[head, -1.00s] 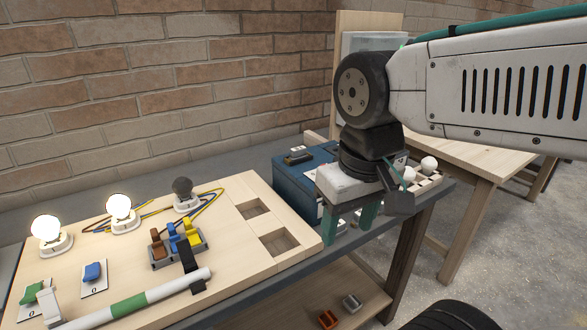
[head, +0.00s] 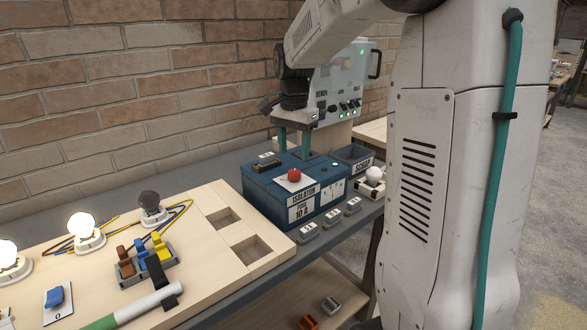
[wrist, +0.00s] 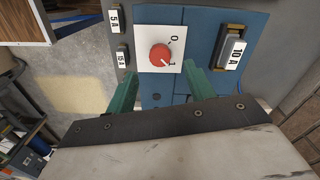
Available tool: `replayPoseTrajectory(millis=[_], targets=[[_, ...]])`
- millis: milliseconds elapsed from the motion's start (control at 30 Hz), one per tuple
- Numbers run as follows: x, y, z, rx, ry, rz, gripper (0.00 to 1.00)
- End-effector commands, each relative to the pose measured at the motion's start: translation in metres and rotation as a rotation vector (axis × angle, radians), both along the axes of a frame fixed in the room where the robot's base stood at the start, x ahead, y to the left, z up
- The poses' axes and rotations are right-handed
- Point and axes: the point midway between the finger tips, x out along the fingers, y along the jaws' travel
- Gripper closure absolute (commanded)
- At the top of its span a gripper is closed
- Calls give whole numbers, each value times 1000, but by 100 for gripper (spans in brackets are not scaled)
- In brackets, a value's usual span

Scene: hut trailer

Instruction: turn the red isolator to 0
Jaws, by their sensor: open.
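The red isolator knob (head: 294,175) sits on a white plate on top of the blue isolator box (head: 262,198). In the wrist view the knob (wrist: 160,56) shows beside the marks 0 and 1, and its pale pointer line appears to face 1. My gripper (head: 293,153) is open and empty above the box, its teal fingers pointing down. In the wrist view the fingers of my gripper (wrist: 161,82) stand apart on either side, with the knob between and a little beyond their tips. No contact with the knob shows.
A dark fuse carrier (head: 267,160) lies on the box top near the gripper. A grey control panel (head: 345,90) stands behind. Several small grey fuses (head: 331,217) lie in front of the box. A wooden board (head: 205,250) with lamps is at left.

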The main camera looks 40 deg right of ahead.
Motion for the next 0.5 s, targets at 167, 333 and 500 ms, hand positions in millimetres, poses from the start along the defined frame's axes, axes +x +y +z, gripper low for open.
replayPoseTrajectory(millis=[167,333,500], targets=[[-1,1,-31,1,3,2,47],[-1,1,-53,0,2,3,47],[-1,1,-61,0,1,3,47]])
